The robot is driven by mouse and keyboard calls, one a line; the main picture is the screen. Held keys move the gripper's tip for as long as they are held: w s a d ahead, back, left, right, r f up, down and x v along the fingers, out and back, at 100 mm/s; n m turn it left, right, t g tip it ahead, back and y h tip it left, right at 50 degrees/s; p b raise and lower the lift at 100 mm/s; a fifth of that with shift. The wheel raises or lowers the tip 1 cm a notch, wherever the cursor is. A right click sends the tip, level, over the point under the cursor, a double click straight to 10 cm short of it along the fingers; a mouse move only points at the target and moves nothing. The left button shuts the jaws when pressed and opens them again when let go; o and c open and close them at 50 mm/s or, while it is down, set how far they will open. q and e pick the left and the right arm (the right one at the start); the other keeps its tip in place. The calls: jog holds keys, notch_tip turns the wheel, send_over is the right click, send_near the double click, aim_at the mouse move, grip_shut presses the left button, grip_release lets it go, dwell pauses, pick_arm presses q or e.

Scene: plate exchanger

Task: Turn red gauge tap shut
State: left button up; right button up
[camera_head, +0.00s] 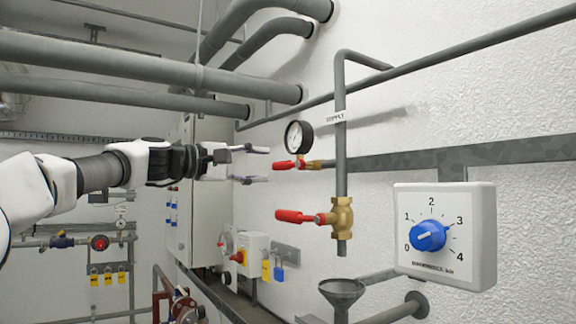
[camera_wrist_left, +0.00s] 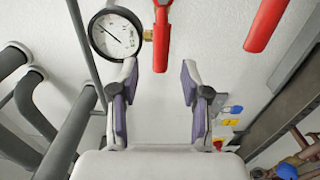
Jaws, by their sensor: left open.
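The red gauge tap (camera_head: 284,165) is a red lever on a small brass valve below the round pressure gauge (camera_head: 299,137). Its lever points left in the head view, out towards my gripper. My left gripper (camera_head: 264,165) is open and empty, its two fingers spread above and below the lever's level, just left of its end. In the left wrist view the red lever (camera_wrist_left: 161,38) lies ahead between the open fingertips (camera_wrist_left: 158,78), with the gauge (camera_wrist_left: 115,36) beside it. No contact shows. My right gripper is not in view.
A second red lever (camera_head: 295,216) on a brass valve (camera_head: 342,217) sits lower on the supply pipe (camera_head: 341,130); it also shows in the left wrist view (camera_wrist_left: 265,22). A white dial box (camera_head: 446,236) with a blue knob and a funnel (camera_head: 342,292) are to the right.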

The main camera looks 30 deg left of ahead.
aim_at(277, 166)
pick_arm(q)
jog(key=shift+r+p+x, duration=0.2)
jog(key=shift+p+x, duration=0.25)
jog(key=shift+x, duration=0.75)
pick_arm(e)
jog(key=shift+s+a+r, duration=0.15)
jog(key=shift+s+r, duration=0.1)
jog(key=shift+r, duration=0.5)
pick_arm(q)
jog(key=x, duration=0.4)
jog(key=shift+a+f, duration=0.1)
jog(key=shift+f, duration=0.2)
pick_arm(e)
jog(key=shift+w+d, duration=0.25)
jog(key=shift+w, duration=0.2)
pick_arm(q)
jog(key=shift+w, duration=0.2)
jog(key=shift+s+a, duration=0.15)
jog(key=shift+s, duration=0.3)
jog(key=shift+c, duration=0.3)
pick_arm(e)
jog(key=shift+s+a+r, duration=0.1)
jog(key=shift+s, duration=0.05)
pick_arm(q)
jog(key=shift+s+r, duration=0.1)
jog(key=shift+s, duration=0.05)
grip_shut()
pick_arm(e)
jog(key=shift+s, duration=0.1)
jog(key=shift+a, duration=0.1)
